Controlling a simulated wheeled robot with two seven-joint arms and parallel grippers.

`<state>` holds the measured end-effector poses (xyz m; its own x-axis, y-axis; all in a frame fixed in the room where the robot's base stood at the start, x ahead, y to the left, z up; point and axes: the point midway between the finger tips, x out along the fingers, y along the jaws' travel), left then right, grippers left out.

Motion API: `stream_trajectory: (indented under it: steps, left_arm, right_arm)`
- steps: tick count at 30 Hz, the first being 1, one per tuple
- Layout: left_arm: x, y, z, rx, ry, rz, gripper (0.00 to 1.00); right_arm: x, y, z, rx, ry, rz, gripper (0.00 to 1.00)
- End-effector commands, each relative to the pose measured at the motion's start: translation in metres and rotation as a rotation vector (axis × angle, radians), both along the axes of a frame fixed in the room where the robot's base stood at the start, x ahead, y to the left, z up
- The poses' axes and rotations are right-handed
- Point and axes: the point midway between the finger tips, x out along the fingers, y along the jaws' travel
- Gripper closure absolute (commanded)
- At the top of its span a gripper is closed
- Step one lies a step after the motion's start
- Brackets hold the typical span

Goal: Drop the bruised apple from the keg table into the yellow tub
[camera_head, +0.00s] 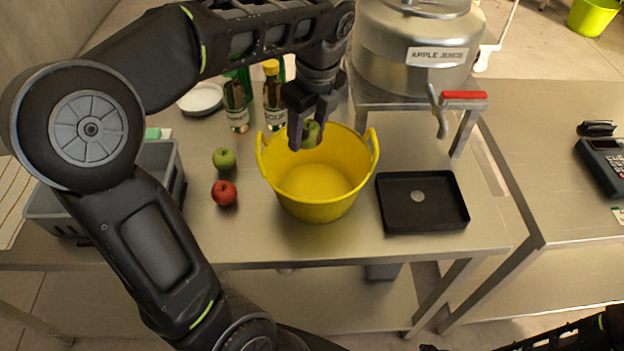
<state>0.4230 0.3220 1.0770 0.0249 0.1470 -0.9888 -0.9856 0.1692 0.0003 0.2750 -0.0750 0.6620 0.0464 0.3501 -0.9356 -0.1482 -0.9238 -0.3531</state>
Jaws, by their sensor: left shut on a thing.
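My left gripper (309,127) reaches down over the back part of the yellow tub (318,205). It is shut on a green apple (311,134), held at about the height of the tub's rim, above its opening. The fingers hide part of this apple, and I cannot make out a bruise on it. The visible inside of the tub is empty. The tub stands upright on the steel table (290,240). Another green apple (224,159) and a red apple (224,193) sit on the table left of the tub. My right gripper does not show; only dark parts of my right arm are at the bottom right.
A steel keg (412,45) labelled APPLE JUICE, with a red-handled tap (463,95), stands behind right. A black tray (421,217) with a round disc lies right of the tub. Bottles (273,100) stand behind it. A grey crate (165,170) is at left.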

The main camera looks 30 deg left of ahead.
Motion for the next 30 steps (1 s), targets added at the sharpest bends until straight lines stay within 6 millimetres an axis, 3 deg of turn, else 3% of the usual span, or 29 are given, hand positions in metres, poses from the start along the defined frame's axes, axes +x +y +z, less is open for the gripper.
stream_trajectory:
  steps: [5, 6, 14, 23, 30]
  left_arm:
    - [0.0, 0.0, 0.001, 0.0, 0.0, 0.0, 0.92]
    - [0.0, 0.0, 0.001, 0.0, 0.0, 0.0, 0.47]
    - [0.0, 0.0, 0.001, 0.0, 0.0, 0.0, 0.26]
    - [0.0, 0.0, 0.002, 0.0, 0.0, 0.0, 0.25]
    - [0.0, -0.003, 0.024, 0.0, -0.003, 0.0, 0.25]
  right_arm:
    - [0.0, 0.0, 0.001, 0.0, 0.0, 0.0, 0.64]
    - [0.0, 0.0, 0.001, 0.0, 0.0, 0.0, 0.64]
    - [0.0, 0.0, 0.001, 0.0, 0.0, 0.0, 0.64]
    - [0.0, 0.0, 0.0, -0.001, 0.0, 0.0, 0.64]
    - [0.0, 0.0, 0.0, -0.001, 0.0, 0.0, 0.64]
